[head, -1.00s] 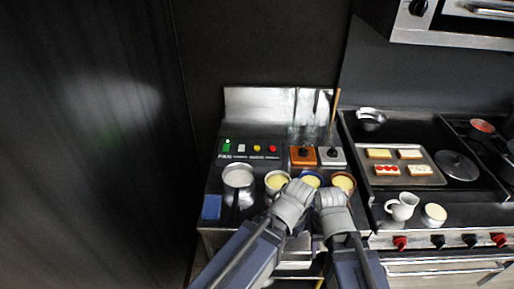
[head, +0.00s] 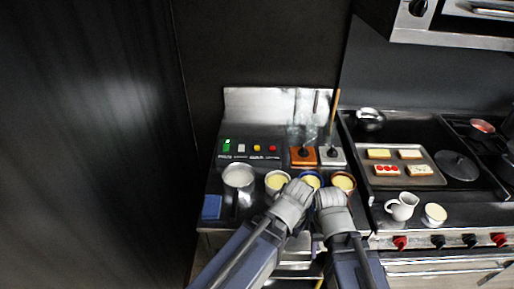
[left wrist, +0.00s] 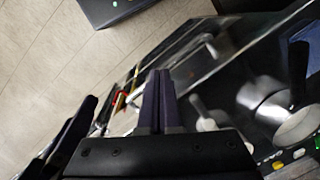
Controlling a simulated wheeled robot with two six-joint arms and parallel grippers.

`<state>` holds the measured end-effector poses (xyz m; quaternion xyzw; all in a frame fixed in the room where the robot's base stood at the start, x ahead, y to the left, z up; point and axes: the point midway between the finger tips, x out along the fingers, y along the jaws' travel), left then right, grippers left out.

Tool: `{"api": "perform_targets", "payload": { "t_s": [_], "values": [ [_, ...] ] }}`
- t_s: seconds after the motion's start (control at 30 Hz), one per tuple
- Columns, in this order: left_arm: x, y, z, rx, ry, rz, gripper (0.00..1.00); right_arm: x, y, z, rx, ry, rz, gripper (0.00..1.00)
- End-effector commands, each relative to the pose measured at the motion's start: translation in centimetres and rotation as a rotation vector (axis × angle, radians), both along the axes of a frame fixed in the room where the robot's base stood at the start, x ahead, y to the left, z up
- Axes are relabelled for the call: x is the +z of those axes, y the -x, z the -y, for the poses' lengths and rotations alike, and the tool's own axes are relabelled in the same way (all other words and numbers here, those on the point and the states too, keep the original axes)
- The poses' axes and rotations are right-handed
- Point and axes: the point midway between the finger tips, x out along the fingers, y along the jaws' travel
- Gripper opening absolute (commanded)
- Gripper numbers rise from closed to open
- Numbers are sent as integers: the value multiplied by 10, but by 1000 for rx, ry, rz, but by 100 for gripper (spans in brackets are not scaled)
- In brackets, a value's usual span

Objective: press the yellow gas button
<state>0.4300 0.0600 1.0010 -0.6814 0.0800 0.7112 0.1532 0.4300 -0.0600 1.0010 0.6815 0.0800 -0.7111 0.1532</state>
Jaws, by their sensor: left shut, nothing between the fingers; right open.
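The yellow gas button (head: 257,148) sits on the dark control panel at the back of the left counter, between a white button (head: 241,148) and a red button (head: 273,148). A green button (head: 227,146) is at the row's left end. In the left wrist view, the yellow button (left wrist: 277,165) shows at the lower right. My left gripper (left wrist: 160,75) is shut and empty. In the head view it is over the counter's front, in front of and right of the yellow button, apart from it. My right gripper (head: 327,188) is beside it, open; its fingertips are mostly hidden.
Several bowls, including a white one (head: 238,175) and a cream-filled one (head: 277,182), stand between my grippers and the panel. Orange (head: 303,161) and grey (head: 333,160) blocks with black knobs stand right of the buttons. A blue block (head: 211,207) lies at the left front.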

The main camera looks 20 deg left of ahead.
Motion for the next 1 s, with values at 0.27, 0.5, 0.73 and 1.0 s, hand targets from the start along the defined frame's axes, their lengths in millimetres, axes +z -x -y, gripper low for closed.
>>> {"api": "perform_targets", "payload": {
  "t_s": [0.27, 0.5, 0.73, 1.0],
  "values": [
    [0, 0, 0, 0, 0, 0, 0, 0, 0, 0, 0, 0, 0, 50],
    [0, 0, 0, 0, 0, 0, 0, 0, 0, 0, 0, 0, 0, 50],
    [0, 0, 0, 0, 0, 0, 0, 0, 0, 0, 0, 0, 0, 50],
    [5, -53, -1, 102, 62, 81, 0, 6, 0, 0, 0, 0, 0, 50]
  ]
}}
